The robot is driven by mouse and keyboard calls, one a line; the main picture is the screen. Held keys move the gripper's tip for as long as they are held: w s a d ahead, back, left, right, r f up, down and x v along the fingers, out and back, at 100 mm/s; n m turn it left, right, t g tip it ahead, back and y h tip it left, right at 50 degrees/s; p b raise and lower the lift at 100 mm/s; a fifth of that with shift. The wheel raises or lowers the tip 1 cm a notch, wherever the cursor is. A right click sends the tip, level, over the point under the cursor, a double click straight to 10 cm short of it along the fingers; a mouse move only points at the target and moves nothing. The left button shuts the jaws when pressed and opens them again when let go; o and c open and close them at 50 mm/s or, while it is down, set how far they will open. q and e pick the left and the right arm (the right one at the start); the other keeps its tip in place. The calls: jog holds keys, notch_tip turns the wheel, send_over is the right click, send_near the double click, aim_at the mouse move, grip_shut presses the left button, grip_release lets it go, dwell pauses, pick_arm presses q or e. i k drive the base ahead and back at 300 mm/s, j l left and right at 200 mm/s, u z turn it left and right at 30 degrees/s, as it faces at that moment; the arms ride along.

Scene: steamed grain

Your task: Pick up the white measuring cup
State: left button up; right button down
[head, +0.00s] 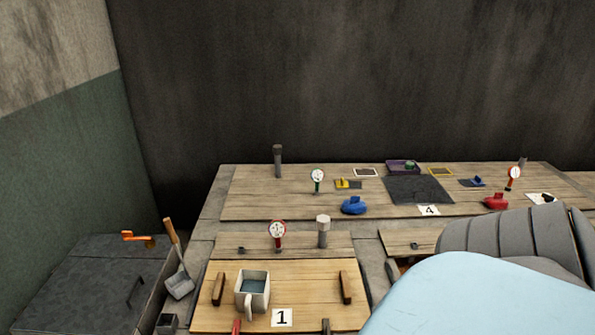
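A white square-sided cup (264,299), which looks like the measuring cup, stands upright on the light wooden board at the front. Its handle faces me, and its inside looks blue-grey, perhaps liquid. It sits between two dark wooden handles on the board, left of a card marked 1. Neither of my grippers shows in the head view, and nothing is seen touching the cup.
Brown handles (218,289) and (346,287) flank the cup on the wooden board (308,275). A red-based gauge (278,232) and a grey post (323,233) stand behind. A wooden-handled scoop (179,284) leans at left. Large pale blue and grey shapes hide the lower right.

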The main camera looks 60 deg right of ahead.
aim_at(252, 289)
jog(key=l+z, duration=0.15)
jog(key=z, duration=1.2)
jog(key=i+u, duration=0.2)
jog(key=u, duration=0.2)
jog(key=i+u, duration=0.2)
jog(key=u, duration=0.2)
jog(key=i+u, duration=0.2)
jog(key=u, duration=0.25)
